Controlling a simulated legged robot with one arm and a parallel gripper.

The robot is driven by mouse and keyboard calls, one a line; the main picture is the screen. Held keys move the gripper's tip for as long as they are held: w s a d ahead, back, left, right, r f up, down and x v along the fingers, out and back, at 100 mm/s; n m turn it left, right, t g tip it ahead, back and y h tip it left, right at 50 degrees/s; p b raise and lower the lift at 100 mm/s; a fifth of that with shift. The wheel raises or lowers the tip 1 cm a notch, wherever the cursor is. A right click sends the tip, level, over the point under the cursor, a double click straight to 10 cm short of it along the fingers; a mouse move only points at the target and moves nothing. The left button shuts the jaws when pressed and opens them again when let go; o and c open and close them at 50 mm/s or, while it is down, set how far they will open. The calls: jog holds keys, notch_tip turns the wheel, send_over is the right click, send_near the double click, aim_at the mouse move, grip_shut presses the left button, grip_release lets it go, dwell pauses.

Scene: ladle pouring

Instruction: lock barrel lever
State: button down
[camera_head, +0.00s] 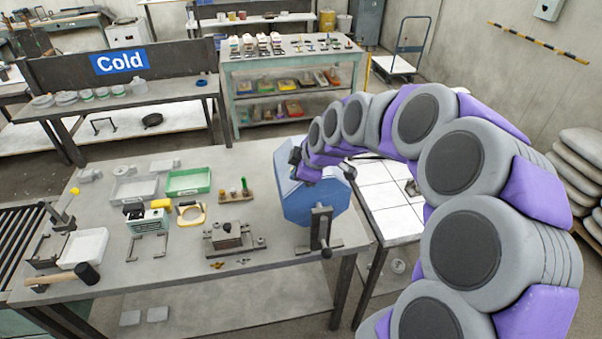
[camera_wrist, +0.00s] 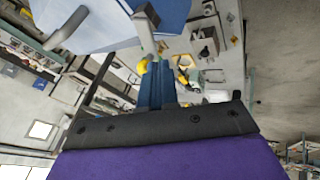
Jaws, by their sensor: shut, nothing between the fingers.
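The blue faceted barrel (camera_head: 300,203) stands at the right end of the workbench. A dark metal bracket with a lever (camera_head: 321,228) is on its near side, with a black knob low at the right. My gripper (camera_head: 295,158) is at the barrel's upper edge, partly hidden by my arm; I cannot tell whether it touches. In the wrist view my gripper (camera_wrist: 157,70) is shut and empty, its blue fingers together. The blue barrel (camera_wrist: 90,22) fills the upper left there, and a grey bar with a dark end (camera_wrist: 146,28) stands just beyond the fingertips.
The workbench (camera_head: 270,160) carries a clamp fixture (camera_head: 228,236), a green tray (camera_head: 189,181), a white tray (camera_head: 134,189) and a mallet (camera_head: 84,274). A white-tiled table (camera_head: 390,205) stands right of the barrel. A shelf (camera_head: 290,75) is behind. Bare bench top lies behind the barrel.

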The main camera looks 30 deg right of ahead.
jog(key=w+m+h+p, duration=0.1)
jog(key=m+h, duration=0.1)
jog(key=m, duration=0.1)
jog(key=w+m+g+h+p, duration=0.1)
jog(key=m+h, duration=0.1)
jog(key=m, duration=0.2)
jog(key=w+d+m+h+p, duration=0.1)
jog(key=m, duration=0.2)
jog(key=shift+w+g+h, duration=0.3)
jog(key=shift+w+h, duration=0.05)
jog(key=shift+h, duration=0.05)
jog(key=shift+s, duration=0.15)
jog(key=shift+s+d+p, duration=0.4)
jog(key=shift+s+d, duration=0.05)
jog(key=shift+s, duration=0.15)
jog(key=shift+a, duration=0.1)
